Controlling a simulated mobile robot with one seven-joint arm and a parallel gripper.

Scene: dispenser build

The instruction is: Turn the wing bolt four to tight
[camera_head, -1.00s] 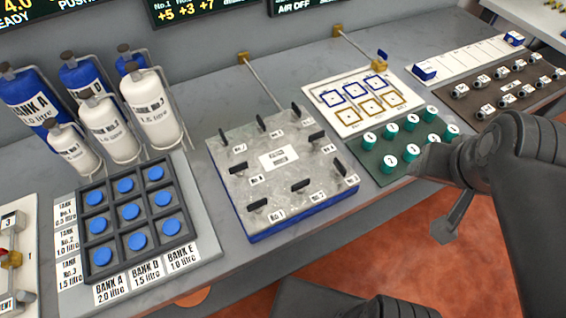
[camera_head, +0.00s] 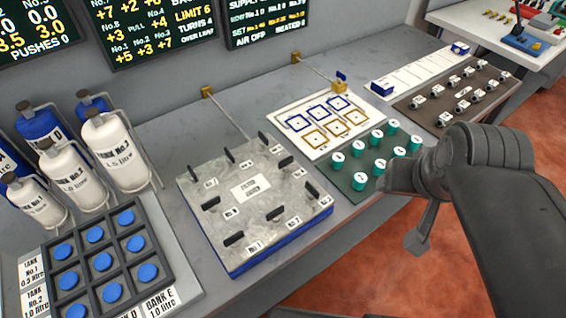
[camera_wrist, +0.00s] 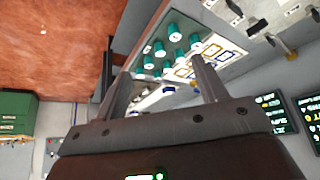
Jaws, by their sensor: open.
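The wing bolts are black upright wings on a grey metal plate (camera_head: 205,185) with a blue base, in the middle of the bench in the head view. Several stand around its central label, such as the one at the front right (camera_head: 312,191). Their number tags are too small to tell surely which is four. My gripper is open and empty; its fingers (camera_wrist: 161,85) stand wide apart in the wrist view. In the head view my arm's end is over the bench's front edge, right of the plate and apart from it.
A green board with teal caps (camera_head: 359,181) lies beside my arm; the caps also show in the wrist view (camera_wrist: 174,60). A white card with squares (camera_head: 293,121) lies behind it. A black tray of blue discs (camera_head: 58,257) and bottles (camera_head: 110,150) stand left.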

